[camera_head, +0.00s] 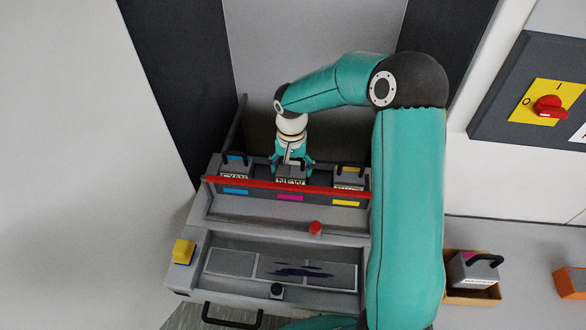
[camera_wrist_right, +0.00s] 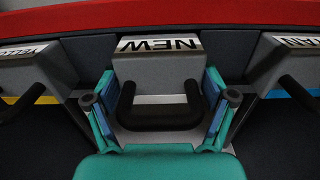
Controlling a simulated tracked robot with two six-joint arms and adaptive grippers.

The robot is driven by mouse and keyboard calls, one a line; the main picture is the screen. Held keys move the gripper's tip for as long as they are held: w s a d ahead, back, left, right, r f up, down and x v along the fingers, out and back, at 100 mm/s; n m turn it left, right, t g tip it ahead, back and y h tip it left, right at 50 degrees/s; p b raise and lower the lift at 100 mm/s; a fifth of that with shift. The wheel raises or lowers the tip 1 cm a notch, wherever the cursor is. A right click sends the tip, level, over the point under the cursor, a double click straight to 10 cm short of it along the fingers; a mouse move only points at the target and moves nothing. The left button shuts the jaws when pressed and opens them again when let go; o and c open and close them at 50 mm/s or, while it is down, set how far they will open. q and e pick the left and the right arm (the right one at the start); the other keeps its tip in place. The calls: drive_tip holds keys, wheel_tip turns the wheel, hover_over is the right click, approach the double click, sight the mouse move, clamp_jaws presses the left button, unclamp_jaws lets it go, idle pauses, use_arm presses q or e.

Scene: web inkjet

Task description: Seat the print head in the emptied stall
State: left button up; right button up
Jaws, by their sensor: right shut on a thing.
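The grey print head labelled NEW (camera_head: 291,181) is at the middle stall, above the magenta strip (camera_head: 290,198), between the cyan head (camera_head: 235,170) and the yellow head (camera_head: 349,178). My right gripper (camera_head: 291,163) is shut on it from above. In the right wrist view the NEW head (camera_wrist_right: 158,66) looks upright, with my fingers on both sides of it and its black handle (camera_wrist_right: 160,120) between them. I cannot tell whether it rests fully on the stall floor, which is hidden. My left gripper is not in view.
A red bar (camera_head: 250,184) runs across the front of the stalls. A red knob (camera_head: 315,228) and a tray with a dark stain (camera_head: 300,270) lie nearer. A head with a magenta mark (camera_head: 470,266) sits in a cardboard box (camera_head: 473,295) at right.

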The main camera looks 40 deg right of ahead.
drive_tip(key=o, duration=1)
drive_tip(key=shift+f, duration=0.1)
drive_tip(key=shift+c, duration=0.2)
drive_tip(key=o, duration=0.3)
drive_tip(key=shift+r, duration=0.2)
wheel_tip(320, 180, up, 12)
drive_tip(key=p, duration=0.8)
drive_tip(key=shift+f, duration=0.1)
